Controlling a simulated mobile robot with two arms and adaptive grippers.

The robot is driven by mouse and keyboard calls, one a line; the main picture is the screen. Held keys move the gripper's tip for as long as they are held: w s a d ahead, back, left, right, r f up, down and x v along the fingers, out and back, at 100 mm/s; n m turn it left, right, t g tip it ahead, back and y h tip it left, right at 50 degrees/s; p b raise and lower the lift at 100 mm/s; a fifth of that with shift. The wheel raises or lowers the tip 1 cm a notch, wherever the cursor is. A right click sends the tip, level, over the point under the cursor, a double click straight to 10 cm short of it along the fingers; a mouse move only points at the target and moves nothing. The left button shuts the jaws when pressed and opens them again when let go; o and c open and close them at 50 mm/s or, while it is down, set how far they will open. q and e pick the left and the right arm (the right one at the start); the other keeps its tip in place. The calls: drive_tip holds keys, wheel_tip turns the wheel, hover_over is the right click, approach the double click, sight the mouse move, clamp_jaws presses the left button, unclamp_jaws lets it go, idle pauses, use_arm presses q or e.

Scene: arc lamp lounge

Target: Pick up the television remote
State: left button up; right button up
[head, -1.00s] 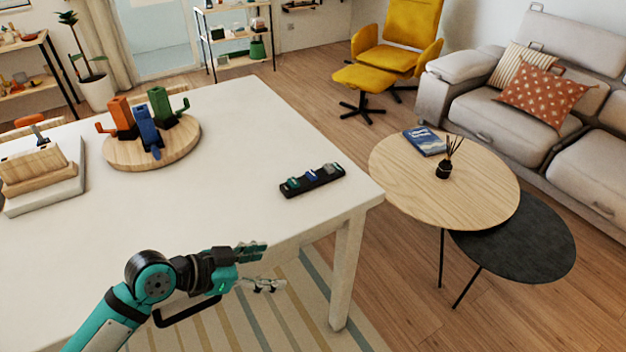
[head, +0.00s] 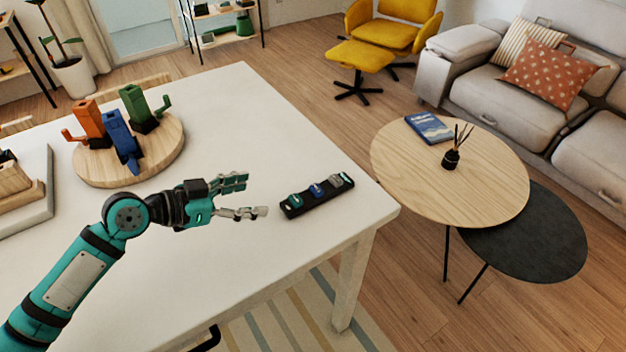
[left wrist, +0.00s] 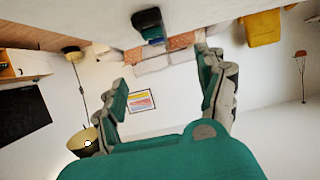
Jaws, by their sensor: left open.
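A long black holder-like object (head: 318,197) with green, blue and grey pieces on top lies near the right edge of the white table (head: 255,120). I cannot tell whether this or one of its pieces is the television remote; no other clear remote shows. One dark end of it shows at the top of the left wrist view (left wrist: 148,20). My left gripper (head: 254,196) is open and empty, just left of the black object and apart from it. Its fingers (left wrist: 160,68) spread wide in the left wrist view. My right gripper is out of view.
A round wooden board (head: 160,160) with orange, blue and green mug-like pieces stands behind my left arm. A pale stacked block (head: 40,205) is at the left. A round coffee table (head: 400,170) with a blue book (head: 430,129) stands beyond the table's right edge.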

use_arm(q)
drive_tip(key=p, duration=0.3)
approach(317, 188)
drive_tip(key=shift+w+d+r, duration=0.15)
drive_tip(key=shift+d, duration=0.25)
drive_tip(key=x, duration=0.2)
drive_tip(key=shift+w+d+f, duration=0.15)
drive_tip(key=shift+w+f, duration=0.1)
drive_tip(key=shift+f, duration=0.05)
drive_tip(key=shift+w+d+f+p, duration=0.2)
drive_tip(key=shift+w+d+p, duration=0.05)
drive_tip(key=shift+d+p, duration=0.1)
drive_tip(key=shift+w+d, duration=0.15)
drive_tip(key=shift+d, duration=0.1)
drive_tip(key=p+x, duration=0.1)
drive_tip(key=x, duration=0.2)
drive_tip(key=shift+w+d+f+p, duration=0.15)
drive_tip(key=shift+f+p, duration=0.1)
drive_tip(key=shift+p, duration=0.15)
drive_tip(key=shift+w+d+f, duration=0.25)
drive_tip(key=shift+d+f, duration=0.05)
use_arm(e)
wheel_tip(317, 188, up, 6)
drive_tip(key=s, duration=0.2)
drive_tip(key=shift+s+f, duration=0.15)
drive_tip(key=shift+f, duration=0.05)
